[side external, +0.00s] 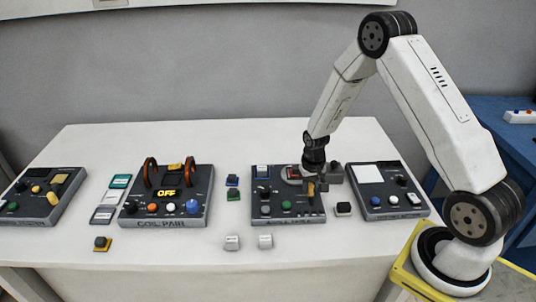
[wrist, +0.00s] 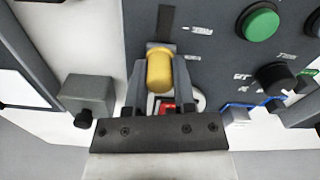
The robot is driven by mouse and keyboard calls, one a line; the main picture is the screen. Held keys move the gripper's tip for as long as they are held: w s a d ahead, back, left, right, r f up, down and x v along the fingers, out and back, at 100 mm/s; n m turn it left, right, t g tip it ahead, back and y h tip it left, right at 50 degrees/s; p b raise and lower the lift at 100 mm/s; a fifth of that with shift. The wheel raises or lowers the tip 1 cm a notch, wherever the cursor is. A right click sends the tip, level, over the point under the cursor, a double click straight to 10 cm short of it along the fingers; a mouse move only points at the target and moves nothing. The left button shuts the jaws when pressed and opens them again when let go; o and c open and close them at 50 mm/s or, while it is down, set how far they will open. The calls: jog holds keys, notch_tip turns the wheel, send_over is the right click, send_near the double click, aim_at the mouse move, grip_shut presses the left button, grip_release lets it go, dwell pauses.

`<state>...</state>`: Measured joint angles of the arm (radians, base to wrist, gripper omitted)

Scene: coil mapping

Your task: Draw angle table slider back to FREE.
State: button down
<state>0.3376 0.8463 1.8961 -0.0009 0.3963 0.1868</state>
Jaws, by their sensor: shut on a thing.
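The angle table panel (side external: 262,217) is a dark box right of the middle of the table. Its slider has a yellow knob (wrist: 160,70) in a dark slot (wrist: 167,22). My gripper (wrist: 160,82) is shut on this knob, with one finger on each side of it. In the side external view my gripper (side external: 312,187) reaches down at the panel's right part and partly hides the slider. Two small white labels (wrist: 200,30) stand beside the slot, upside down in the wrist view and hard to read. The slot is bare beyond the knob, toward the top of the wrist view.
A green button (wrist: 258,23) and a black knob (wrist: 274,78) sit on the same panel. A grey block (wrist: 88,94) stands beside it. The coil pair panel (side external: 140,214) with an OFF display is to the left. Another panel (side external: 402,210) is close on the right.

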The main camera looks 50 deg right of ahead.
aim_at(311, 202)
dwell(0.8)
jog(key=shift+s+a, duration=1.25)
jog(key=shift+c, duration=2.2)
grip_release()
jog(key=shift+r, duration=0.1)
jog(key=shift+r, duration=0.4)
notch_tip(311, 202, up, 7)
